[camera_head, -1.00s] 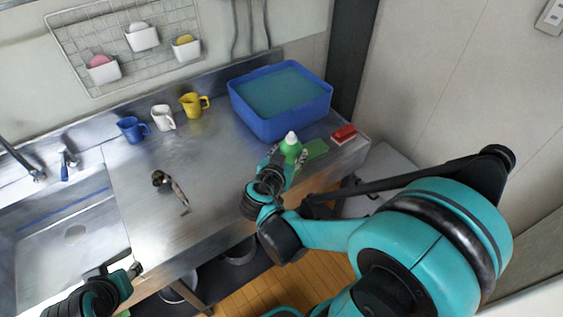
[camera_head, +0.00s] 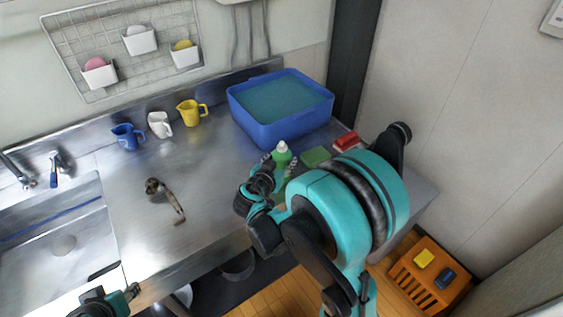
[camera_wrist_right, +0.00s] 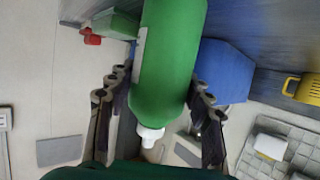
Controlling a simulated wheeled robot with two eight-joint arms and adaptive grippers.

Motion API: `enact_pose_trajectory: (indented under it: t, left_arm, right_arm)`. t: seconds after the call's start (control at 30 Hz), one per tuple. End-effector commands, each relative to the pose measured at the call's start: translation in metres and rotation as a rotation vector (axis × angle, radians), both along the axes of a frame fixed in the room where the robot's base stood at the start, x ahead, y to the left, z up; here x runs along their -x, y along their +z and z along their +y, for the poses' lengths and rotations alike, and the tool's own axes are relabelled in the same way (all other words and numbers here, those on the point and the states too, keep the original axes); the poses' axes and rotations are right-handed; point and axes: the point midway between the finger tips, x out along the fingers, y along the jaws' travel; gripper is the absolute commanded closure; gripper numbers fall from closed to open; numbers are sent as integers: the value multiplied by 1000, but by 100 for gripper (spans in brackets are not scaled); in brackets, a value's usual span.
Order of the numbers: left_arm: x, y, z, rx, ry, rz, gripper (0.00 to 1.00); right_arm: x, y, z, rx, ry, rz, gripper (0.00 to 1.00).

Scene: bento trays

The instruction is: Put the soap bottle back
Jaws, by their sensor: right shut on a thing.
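The green soap bottle (camera_head: 281,155) with a white cap is upright at the counter's front right, left of a green pad (camera_head: 316,157). My right gripper (camera_head: 279,166) is shut on it. In the right wrist view the bottle (camera_wrist_right: 168,60) sits between the two fingers of the gripper (camera_wrist_right: 158,85), its white cap pointing down in the picture. Its base is cut off there, so I cannot tell whether it touches the counter. My left gripper (camera_head: 122,285) is low at the left, by the sink's front edge. I cannot tell how its fingers stand.
A blue tub (camera_head: 258,126) stands behind the bottle. A red-and-white sponge (camera_head: 346,142) lies right of the green pad. Blue (camera_head: 128,136), white (camera_head: 160,124) and yellow (camera_head: 190,113) jugs stand at the back. A metal tool (camera_head: 167,200) lies mid-counter. An orange crate (camera_head: 405,277) is on the floor.

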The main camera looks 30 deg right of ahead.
Motion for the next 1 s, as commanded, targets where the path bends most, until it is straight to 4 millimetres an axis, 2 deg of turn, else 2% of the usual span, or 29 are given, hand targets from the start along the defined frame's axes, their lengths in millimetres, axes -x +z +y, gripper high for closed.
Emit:
enact_pose_trajectory:
  t: [0.1,0.13,0.2,0.57,0.77,1.0]
  left_arm:
    - [0,-2,0,0,0,0,61]
    - [0,-1,0,0,0,0,61]
    - [0,-1,0,0,0,0,61]
    - [0,2,0,0,0,0,61]
    - [0,13,0,0,0,0,61]
    - [0,29,0,0,0,0,61]
  right_arm:
    - [0,-2,0,1,0,0,89]
    - [0,-1,0,0,0,0,41]
    - [0,-1,0,0,0,0,28]
    - [1,2,1,1,1,0,28]
    - [20,16,25,1,6,0,28]
    - [51,35,62,1,6,0,28]
